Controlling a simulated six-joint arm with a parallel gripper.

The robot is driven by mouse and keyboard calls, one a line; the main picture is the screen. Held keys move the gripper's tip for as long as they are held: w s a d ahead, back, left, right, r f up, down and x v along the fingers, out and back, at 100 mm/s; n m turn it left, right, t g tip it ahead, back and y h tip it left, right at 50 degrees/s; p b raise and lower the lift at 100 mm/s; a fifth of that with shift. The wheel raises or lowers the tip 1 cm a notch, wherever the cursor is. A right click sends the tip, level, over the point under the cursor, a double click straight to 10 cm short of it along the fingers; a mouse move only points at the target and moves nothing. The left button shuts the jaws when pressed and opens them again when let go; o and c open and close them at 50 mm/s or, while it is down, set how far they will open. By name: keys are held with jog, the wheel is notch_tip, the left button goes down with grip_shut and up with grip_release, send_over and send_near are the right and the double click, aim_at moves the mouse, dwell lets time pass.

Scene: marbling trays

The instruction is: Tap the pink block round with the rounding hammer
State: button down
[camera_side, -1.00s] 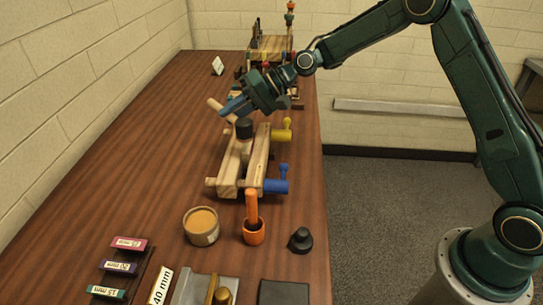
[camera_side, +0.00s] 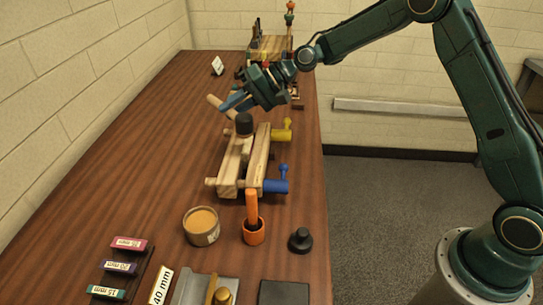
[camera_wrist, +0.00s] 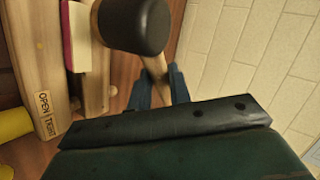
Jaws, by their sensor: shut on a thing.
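The rounding hammer has a black head (camera_side: 244,124) and a pale wooden handle (camera_side: 216,102). My gripper (camera_side: 236,102) is shut on the handle with its blue fingers, which also show in the wrist view (camera_wrist: 160,88). The head (camera_wrist: 135,24) is above the wooden vise (camera_side: 228,170), close over its middle; I cannot tell whether it touches anything. In the wrist view, the pink block (camera_wrist: 76,36) shows a pink-red side and a cream face between the wooden jaws, left of the head. Its pink is not clear in the side view.
The vise has yellow (camera_side: 282,133) and blue (camera_side: 276,186) handles. In front are a tan-filled jar (camera_side: 202,238), an orange cup (camera_side: 254,236), a black knob (camera_side: 300,241) and labelled size blocks (camera_side: 118,267). A wooden rack (camera_side: 270,46) stands behind. The table's left side is clear.

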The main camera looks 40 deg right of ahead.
jog(key=shift+w+d+f, duration=0.25)
jog(key=shift+f, duration=0.25)
jog(key=shift+w+d+f, duration=0.2)
jog(key=shift+f, duration=0.25)
jog(key=shift+w+d+f, duration=0.25)
jog(key=shift+f, duration=0.25)
jog(key=shift+f, duration=0.55)
dwell(0.4)
jog(key=shift+r, duration=0.45)
jog(key=shift+f, duration=0.65)
dwell(0.6)
jog(key=shift+r, duration=0.15)
jog(key=shift+r, duration=0.5)
jog(key=shift+r, duration=2.05)
